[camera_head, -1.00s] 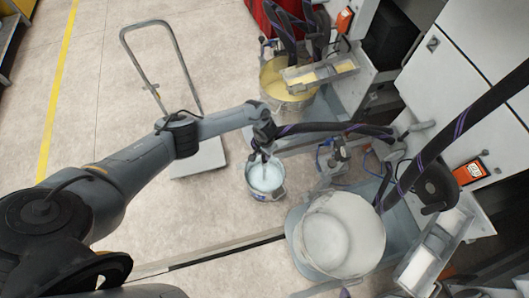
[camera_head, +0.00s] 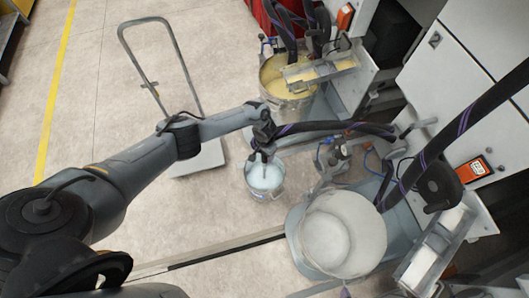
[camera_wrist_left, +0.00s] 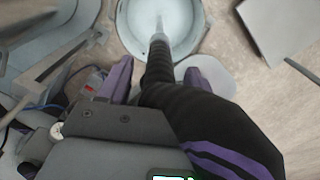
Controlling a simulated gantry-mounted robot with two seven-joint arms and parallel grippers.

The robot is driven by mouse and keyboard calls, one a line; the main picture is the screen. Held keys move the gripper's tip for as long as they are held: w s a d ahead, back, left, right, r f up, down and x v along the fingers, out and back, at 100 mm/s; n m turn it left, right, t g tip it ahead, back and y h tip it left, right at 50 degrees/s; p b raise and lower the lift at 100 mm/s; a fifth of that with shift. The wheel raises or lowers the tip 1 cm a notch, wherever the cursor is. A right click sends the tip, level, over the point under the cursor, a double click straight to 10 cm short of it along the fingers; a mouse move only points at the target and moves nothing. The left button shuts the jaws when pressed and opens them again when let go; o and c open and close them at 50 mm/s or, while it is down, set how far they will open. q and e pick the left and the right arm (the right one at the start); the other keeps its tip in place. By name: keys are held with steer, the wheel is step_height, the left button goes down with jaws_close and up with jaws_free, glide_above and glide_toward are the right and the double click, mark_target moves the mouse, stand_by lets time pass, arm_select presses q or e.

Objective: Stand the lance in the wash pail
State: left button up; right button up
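The wash pail (camera_head: 250,190), a small pail with pale blue liquid, stands on the floor below my left gripper (camera_head: 264,146). The lance (camera_wrist_left: 158,48) has a dark grip and a thin pale tube. The tube points down into the pail, whose rim shows at the top of the left wrist view (camera_wrist_left: 122,30). The lance passes between the purple fingers of my left gripper (camera_wrist_left: 157,78), which stand apart with gaps beside it. Where its tip rests is unclear.
A large whitish drum (camera_head: 372,245) stands to the front right of the pail. A pot of yellow liquid (camera_head: 288,100) is behind. A black hose with purple stripes (camera_head: 340,127) runs right from the gripper. A platform trolley (camera_head: 200,160) stands left; open floor lies beyond it.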

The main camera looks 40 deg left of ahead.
arm_select(q)
step_height(320, 180, up, 9)
steer(key=p, duration=0.6)
steer(key=shift+r, duration=0.2)
steer(key=shift+r+p, duration=0.35)
steer(key=shift+r, duration=0.35)
